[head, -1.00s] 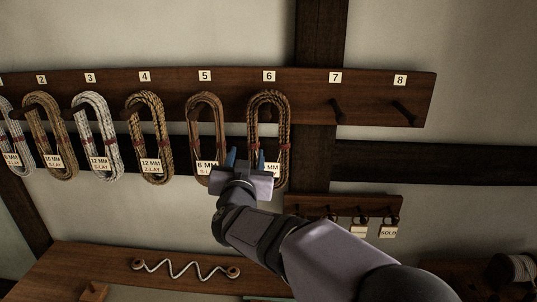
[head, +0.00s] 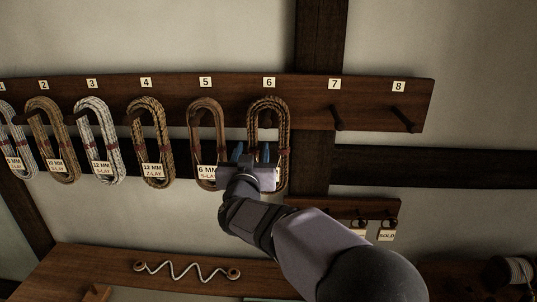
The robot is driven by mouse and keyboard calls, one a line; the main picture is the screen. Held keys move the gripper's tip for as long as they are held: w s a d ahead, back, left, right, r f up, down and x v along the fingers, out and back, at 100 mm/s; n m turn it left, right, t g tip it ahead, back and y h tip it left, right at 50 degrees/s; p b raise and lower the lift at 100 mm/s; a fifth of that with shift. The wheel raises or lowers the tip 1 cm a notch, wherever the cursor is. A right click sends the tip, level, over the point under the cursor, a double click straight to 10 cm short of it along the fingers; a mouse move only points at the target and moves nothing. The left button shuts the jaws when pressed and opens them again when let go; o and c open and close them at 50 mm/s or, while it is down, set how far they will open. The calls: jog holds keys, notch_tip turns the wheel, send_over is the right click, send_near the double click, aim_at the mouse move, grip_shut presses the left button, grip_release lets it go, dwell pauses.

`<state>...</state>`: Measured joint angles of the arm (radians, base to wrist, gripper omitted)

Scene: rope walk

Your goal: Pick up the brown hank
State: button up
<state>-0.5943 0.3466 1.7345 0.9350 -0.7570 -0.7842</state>
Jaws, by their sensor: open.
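A plain brown hank (head: 207,130) hangs on the peg under number 5, with a label reading 6 MM. A brown hank with dark flecks (head: 283,125) hangs under number 6. I cannot tell for sure which one is the brown hank of the task. My gripper (head: 252,153) is open and empty, its blue fingers pointing up. It is in front of the lower left part of the number 6 hank and hides its bottom and label. The plain brown hank is just left of it.
A dark wooden peg rail (head: 370,100) runs along the wall, with bare pegs under 7 and 8. Several tan and white hanks hang to the left. A small rack (head: 340,209) with tags is below right. A shelf (head: 110,268) carries a zigzag cord (head: 187,271).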

aim_at(252, 122)
jog(key=shift+w+p, duration=0.7)
jog(key=shift+w, duration=1.1)
jog(key=shift+r, duration=0.15)
grip_shut()
jog(key=shift+s+r, duration=0.1)
jog(key=shift+s, duration=0.1)
jog(key=shift+s+r+b, duration=0.15)
jog(key=shift+b, duration=0.3)
notch_tip(252, 122, up, 6)
jog(key=shift+r, duration=0.25)
jog(key=s+b, duration=0.5)
jog(key=s, duration=1.4)
jog(key=shift+s, duration=0.2)
jog(key=shift+f, duration=0.15)
